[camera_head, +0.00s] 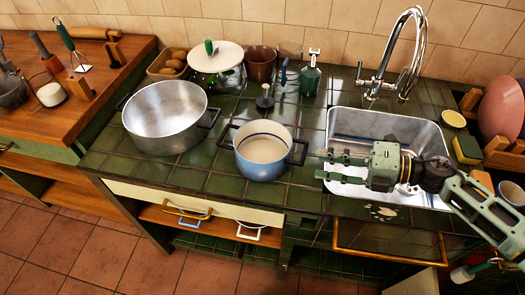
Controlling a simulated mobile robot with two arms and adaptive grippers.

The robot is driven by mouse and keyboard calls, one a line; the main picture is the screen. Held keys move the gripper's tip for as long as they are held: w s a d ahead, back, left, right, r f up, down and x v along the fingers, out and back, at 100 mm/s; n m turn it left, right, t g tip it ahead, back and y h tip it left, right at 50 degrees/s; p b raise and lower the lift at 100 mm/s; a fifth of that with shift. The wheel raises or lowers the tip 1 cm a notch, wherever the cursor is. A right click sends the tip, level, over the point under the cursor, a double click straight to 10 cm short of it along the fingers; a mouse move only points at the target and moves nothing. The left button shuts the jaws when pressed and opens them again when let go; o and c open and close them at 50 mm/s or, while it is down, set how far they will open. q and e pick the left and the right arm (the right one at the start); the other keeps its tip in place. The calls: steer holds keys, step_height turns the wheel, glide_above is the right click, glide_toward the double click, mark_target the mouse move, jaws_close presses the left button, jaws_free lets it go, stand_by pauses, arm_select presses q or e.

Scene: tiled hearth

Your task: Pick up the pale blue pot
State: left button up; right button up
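The pale blue pot (265,171) stands upright on the green tiled counter, left of the sink. It has a cream inside and dark handles on its left and right sides. My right gripper (322,166) comes in from the right over the sink, its fingers pointing left towards the pot's right handle. The two fingers are apart with nothing seen between them, and a small gap seems to separate them from the handle. My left gripper is not in view.
A large metal pot (165,140) stands close on the left. A dark stopper-like object (265,98) is behind the blue pot. The sink (350,122) with its tall tap (400,65) lies to the right. A green bottle (310,78) stands further back. Tiles in front are clear.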

mark_target(304, 154)
steer(key=x, duration=0.2)
steer(key=p+x, duration=0.1)
steer(key=r+p+x, duration=0.1)
steer(key=x, duration=0.1)
steer(key=shift+w+a, duration=0.2)
steer(key=shift+a, duration=0.2)
steer(key=shift+w+a+f, duration=0.1)
steer(key=shift+a+f, duration=0.1)
steer(key=shift+a, duration=0.05)
jaws_close()
steer(key=shift+r, duration=0.1)
